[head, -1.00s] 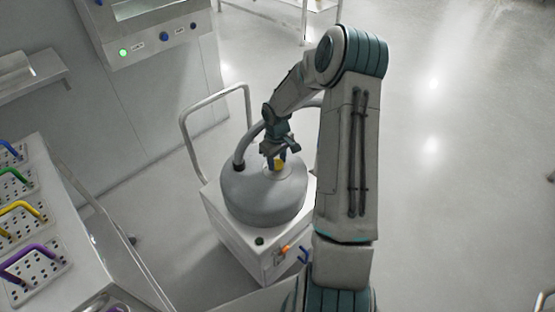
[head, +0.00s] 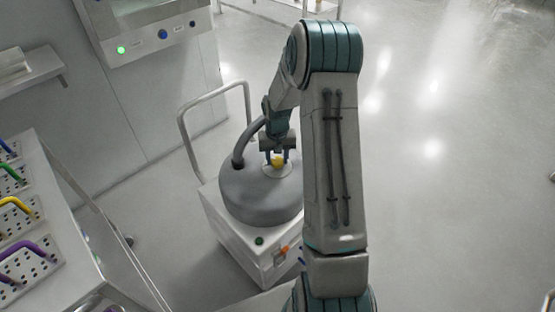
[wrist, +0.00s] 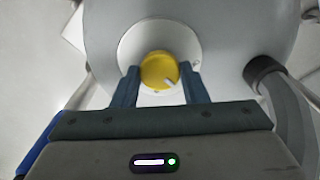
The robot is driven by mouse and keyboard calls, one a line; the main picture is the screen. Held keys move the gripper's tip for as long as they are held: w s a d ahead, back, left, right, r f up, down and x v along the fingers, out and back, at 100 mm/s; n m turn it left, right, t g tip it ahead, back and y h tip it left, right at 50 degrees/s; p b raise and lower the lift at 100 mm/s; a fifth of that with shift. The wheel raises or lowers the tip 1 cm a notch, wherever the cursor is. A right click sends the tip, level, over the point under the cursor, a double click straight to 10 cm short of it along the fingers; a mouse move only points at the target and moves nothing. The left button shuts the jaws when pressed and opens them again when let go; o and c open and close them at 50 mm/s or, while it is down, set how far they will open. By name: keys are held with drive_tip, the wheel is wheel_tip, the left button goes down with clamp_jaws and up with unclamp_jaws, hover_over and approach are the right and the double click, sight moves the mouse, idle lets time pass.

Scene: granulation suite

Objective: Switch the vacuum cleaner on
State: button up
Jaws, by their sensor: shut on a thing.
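The vacuum cleaner has a grey domed top (head: 251,203) on a white boxy base (head: 239,243). A yellow round knob (head: 278,160) sits on a pale disc on the dome. In the wrist view the knob (wrist: 160,71) shows a white pointer mark toward its lower right. My gripper (head: 278,157) reaches down over the dome. Its two blue-grey fingers are shut on the knob, one at each side, also seen in the wrist view (wrist: 160,80). The writing on the pale disc is too small to read.
A grey hose (head: 240,150) and a push handle (head: 182,125) rise beside the dome. A dark green button (head: 259,240) and an orange part (head: 282,250) are on the base. Racks with coloured handles (head: 25,250) stand at left. Floor at right is clear.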

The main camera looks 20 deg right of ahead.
sight(277, 160)
drive_tip(key=m+b, duration=0.1)
drive_tip(key=m, duration=0.4)
drive_tip(key=shift+m, duration=0.3)
drive_tip(key=m, duration=0.4)
drive_tip(key=shift+m, duration=0.4)
drive_tip(key=o, duration=1)
drive_tip(key=shift+c, duration=0.2)
drive_tip(key=shift+r+p, duration=0.1)
drive_tip(key=shift+p, duration=0.2)
wheel_tip(277, 160, up, 14)
drive_tip(key=p, duration=0.1)
